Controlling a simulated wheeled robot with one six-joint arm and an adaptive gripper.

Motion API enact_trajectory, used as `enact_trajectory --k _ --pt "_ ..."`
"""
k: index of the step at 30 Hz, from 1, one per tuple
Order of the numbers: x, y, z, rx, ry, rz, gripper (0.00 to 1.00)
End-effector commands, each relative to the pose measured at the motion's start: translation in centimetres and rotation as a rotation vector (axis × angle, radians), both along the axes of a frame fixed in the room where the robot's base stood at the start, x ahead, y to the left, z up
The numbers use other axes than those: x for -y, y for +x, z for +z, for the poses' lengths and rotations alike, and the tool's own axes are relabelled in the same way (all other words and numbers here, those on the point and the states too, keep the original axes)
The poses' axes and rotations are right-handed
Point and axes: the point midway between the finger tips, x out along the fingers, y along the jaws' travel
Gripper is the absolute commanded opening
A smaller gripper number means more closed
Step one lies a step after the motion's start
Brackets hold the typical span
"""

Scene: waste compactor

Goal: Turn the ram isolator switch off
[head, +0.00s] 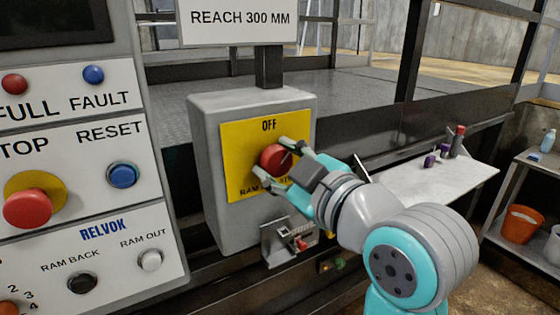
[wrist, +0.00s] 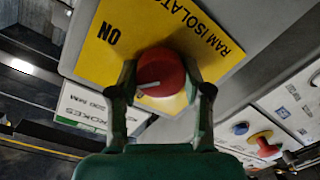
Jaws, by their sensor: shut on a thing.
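The ram isolator switch is a red round knob (head: 274,159) on a yellow plate (head: 237,141) on the front of a grey box. The plate reads OFF above the knob; its lower text is partly hidden by my gripper. My gripper (head: 277,160) is shut on the knob, one finger on each side. In the wrist view, the red knob (wrist: 161,74) sits between the fingertips (wrist: 160,82). Its pale pointer line points left and slightly down, off the word ON at the upper left. The word OFF is out of sight there.
Left of the box stands a control panel (head: 66,140) with a red stop button (head: 29,203) and a blue reset button (head: 123,175). Below the box is a small bracket with a red part (head: 302,243). A pale shelf (head: 432,180) holding small items lies to the right.

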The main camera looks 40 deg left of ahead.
Motion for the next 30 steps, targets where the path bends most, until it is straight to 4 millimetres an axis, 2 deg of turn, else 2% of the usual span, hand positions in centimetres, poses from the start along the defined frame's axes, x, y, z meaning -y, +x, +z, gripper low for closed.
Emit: enact_trajectory --k 18,30 --pt "-0.08 -0.19 -0.18 0.505 -0.211 0.002 0.14" --pt "-0.08 -0.18 -0.24 0.674 -0.282 0.002 0.14"
